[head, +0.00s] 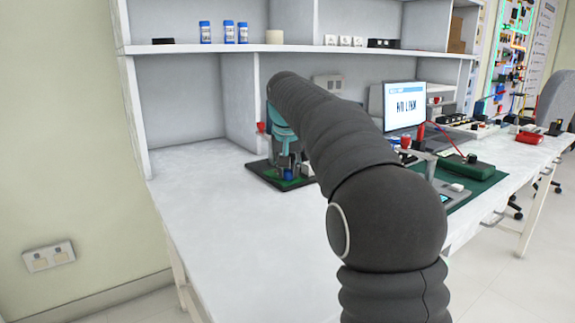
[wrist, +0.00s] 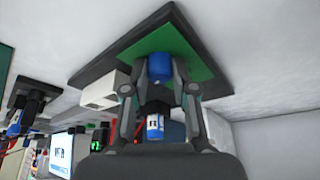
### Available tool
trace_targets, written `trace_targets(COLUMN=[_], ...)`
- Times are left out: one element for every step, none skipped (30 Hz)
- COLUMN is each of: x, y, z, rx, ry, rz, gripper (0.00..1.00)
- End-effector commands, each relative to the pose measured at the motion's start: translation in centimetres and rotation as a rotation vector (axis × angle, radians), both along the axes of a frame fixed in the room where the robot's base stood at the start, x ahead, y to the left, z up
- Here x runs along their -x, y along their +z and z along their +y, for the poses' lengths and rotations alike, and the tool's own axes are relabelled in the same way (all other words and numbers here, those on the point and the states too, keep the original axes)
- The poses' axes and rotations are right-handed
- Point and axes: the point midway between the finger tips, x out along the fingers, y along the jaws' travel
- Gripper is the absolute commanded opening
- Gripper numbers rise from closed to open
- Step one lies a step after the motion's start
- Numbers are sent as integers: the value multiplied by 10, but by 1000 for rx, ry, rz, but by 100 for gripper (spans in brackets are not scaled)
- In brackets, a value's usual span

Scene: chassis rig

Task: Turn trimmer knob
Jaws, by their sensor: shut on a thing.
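The trimmer knob is a blue cylinder (wrist: 159,68) standing on a green board (wrist: 190,62) in the wrist view. The board lies on a black base plate (wrist: 97,72). My gripper (wrist: 158,80) has a finger on each side of the knob and is shut on it. In the head view my gripper (head: 285,163) points down at the board on the white bench, with a bit of the blue knob (head: 288,174) showing below it. The knob's top and any marking cannot be made out.
A shelf (head: 300,50) with several small items runs above the bench. A monitor (head: 404,106) and a green mat (head: 475,190) are to the right. The bench's left front is clear.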

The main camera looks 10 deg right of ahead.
Motion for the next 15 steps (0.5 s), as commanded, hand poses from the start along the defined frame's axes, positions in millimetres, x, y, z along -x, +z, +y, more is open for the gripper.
trace_targets(x=[0,0,0,0,0,0,0,0,0,0,0,0,0,0,0], y=[2,2,1,1,1,0,0,0,0,0,0,0,0,0,0], z=[-1,-1,-1,-1,-1,-1,-1,-1,-1,-1,-1,-1,-1,-1,-1], rx=[-1,-1,0,0,0,0,1,1,1,0,0,0,0,0,0], ry=[21,33,44,50,54,57,58,58,58,57,57,57,57,57,57], rz=[1,1,0,0,0,-1,-1,-1,-2,-2,-2,-2,-2,-2,-2], gripper=[0,0,0,0,0,0,0,0,0,0,0,0,0,34,44])
